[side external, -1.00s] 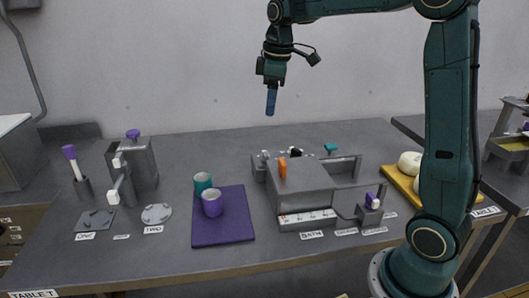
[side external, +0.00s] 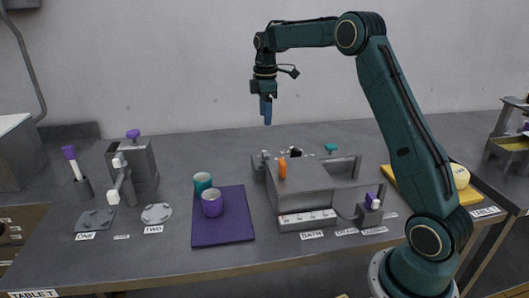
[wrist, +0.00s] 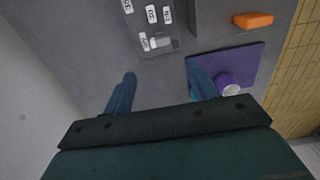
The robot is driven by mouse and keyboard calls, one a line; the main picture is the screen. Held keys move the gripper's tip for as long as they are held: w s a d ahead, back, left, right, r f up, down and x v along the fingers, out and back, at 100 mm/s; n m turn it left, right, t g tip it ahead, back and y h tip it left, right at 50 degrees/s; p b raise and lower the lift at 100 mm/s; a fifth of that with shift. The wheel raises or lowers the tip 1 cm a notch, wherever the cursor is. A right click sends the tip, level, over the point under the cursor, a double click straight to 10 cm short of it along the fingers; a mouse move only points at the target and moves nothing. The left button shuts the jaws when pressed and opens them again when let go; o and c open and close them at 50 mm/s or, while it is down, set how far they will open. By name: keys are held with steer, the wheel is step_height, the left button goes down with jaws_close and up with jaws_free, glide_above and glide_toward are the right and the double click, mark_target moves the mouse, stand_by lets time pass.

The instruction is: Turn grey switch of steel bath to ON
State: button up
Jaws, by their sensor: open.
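The steel bath (side external: 305,192) is a grey box-shaped unit with a BATH label at its front, right of centre on the table. In the wrist view, a small light grey switch (wrist: 160,42) sits at the edge of a grey panel (wrist: 178,28) with small white labels around it. The labels are too small to read surely, so I cannot tell the switch's setting. My gripper (side external: 266,112) hangs above the back of the bath, clear of it. In the wrist view, my gripper (wrist: 160,85) is open and empty, with the switch ahead between its fingers' directions.
An orange handle (side external: 282,168) stands up on the bath. A purple-topped switch (side external: 371,202) is at the bath's right. Open air surrounds my gripper.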

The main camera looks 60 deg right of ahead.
mark_target(265, 153)
step_height(265, 153, down, 14)
steer(key=shift+r, duration=0.1)
stand_by(0.7)
steer(key=shift+c, duration=0.2)
steer(key=c, duration=0.9)
